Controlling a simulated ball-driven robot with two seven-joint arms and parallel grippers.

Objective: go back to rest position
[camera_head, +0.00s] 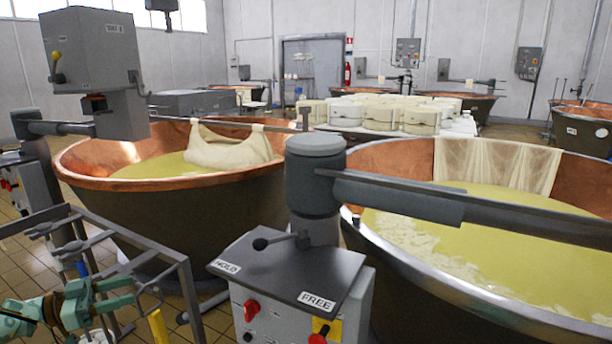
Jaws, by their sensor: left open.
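My left gripper (130,292) shows at the lower left, green-grey, with its jaws open and pointing right. I see nothing between its fingers. It is in front of a grey metal frame (108,232) and left of the control box with the HOLD and FREE labels (290,275). I cannot tell whether it touches the frame. My right gripper is not in view.
A copper vat (75,165) with a cloth bundle (232,148) stands at the left. A second vat (425,285) with a draped cloth (497,165) fills the right. A grey arm (400,195) reaches over it. Cheese moulds (380,117) stand behind.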

